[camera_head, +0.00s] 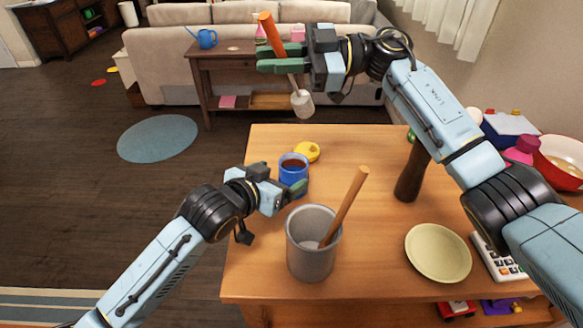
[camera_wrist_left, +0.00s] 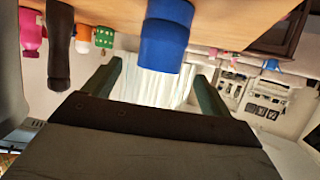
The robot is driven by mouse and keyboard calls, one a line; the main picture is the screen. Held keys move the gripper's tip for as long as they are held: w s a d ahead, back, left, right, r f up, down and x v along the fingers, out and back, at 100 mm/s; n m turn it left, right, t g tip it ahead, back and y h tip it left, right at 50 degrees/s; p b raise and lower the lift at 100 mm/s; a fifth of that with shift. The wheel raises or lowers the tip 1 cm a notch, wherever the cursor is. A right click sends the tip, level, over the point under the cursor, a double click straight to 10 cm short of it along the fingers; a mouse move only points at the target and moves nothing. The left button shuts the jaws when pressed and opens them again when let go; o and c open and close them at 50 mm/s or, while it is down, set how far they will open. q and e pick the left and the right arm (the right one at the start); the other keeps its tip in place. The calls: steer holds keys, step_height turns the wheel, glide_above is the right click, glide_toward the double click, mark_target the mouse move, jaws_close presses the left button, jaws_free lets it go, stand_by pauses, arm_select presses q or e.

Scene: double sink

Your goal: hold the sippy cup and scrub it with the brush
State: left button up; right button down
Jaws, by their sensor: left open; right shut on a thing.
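The blue sippy cup (camera_head: 293,171) stands upright and open on the wooden table, with dark brown contents. My left gripper (camera_head: 281,182) is open right at the cup's near left side. In the left wrist view the cup (camera_wrist_left: 165,40) appears upside down, in line with the gap between the open fingers (camera_wrist_left: 158,72); contact is not clear. The brush has an orange handle (camera_head: 270,32) and a whitish head (camera_head: 303,104). My right gripper (camera_head: 283,58) is shut on its handle and holds it in the air above the table's far edge, head down.
A yellow lid-like piece (camera_head: 308,151) lies just behind the cup. A grey container (camera_head: 312,262) with a wooden stick stands in front. A pale green plate (camera_head: 438,252), a dark brown upright object (camera_head: 412,176) and a calculator-like device (camera_head: 497,262) are to the right.

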mark_target(300, 164)
arm_select(q)
steer(key=x, duration=0.8)
steer(key=shift+w, duration=0.2)
steer(key=shift+c, duration=0.4)
steer(key=c, duration=1)
steer(key=shift+c, duration=0.2)
